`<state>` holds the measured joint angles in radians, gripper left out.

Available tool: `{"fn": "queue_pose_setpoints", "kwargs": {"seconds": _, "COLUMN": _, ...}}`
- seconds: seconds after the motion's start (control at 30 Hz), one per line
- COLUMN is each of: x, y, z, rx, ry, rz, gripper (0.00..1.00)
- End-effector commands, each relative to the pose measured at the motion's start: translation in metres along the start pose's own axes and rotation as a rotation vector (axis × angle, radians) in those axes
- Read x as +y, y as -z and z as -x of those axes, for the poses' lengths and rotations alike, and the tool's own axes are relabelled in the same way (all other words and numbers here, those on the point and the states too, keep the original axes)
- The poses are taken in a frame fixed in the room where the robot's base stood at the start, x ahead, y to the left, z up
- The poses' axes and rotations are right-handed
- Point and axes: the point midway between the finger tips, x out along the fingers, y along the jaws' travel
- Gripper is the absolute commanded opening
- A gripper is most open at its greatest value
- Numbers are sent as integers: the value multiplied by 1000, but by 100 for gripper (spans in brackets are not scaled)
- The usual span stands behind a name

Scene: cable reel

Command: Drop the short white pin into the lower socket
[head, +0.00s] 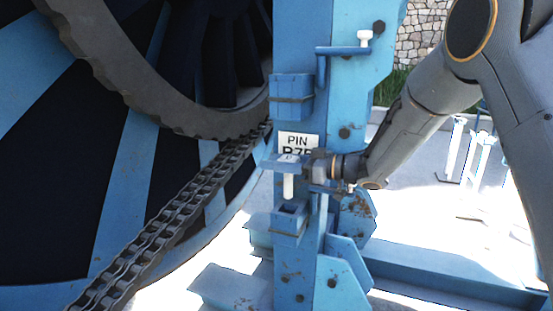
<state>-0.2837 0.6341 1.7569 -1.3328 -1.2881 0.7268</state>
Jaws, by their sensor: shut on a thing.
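The short white pin (288,186) hangs upright, its lower end just above the lower socket (289,222), apart from it as seen here. The lower socket is a blue square box with a dark opening, fixed to the blue post. My gripper (291,162) reaches in from the right and is shut on the pin near its top. The fingertips are small here and partly merge with the blue parts around them. The upper socket (292,97) is a similar blue box higher on the post.
A second white pin (365,39) sits in a blue bracket (342,50) high on the post (303,30). A white sign (298,141) reading "PIN" is behind my gripper. A chain (170,225) and the big reel (60,150) stand close on the left.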

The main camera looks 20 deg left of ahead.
Motion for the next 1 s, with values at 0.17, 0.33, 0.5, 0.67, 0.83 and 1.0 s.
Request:
{"fn": "queue_pose_setpoints", "kwargs": {"seconds": 0.17, "x": 0, "y": -11, "z": -2, "rx": 2, "ry": 2, "rz": 3, "gripper": 2}}
{"fn": "queue_pose_setpoints", "kwargs": {"seconds": 0.33, "x": -1, "y": -12, "z": -2, "rx": 2, "ry": 2, "rz": 3, "gripper": 2}}
{"fn": "queue_pose_setpoints", "kwargs": {"seconds": 0.5, "x": -1, "y": -12, "z": -2, "rx": 1, "ry": 3, "rz": 3, "gripper": 2}}
{"fn": "queue_pose_setpoints", "kwargs": {"seconds": 0.67, "x": -1, "y": -12, "z": -1, "rx": 1, "ry": 2, "rz": 2, "gripper": 2}}
{"fn": "queue_pose_setpoints", "kwargs": {"seconds": 0.83, "x": -1, "y": -12, "z": 1, "rx": 1, "ry": 2, "rz": 2, "gripper": 2}}
{"fn": "queue_pose_setpoints", "kwargs": {"seconds": 1.0, "x": -1, "y": -12, "z": 1, "rx": 1, "ry": 2, "rz": 2, "gripper": 2}}
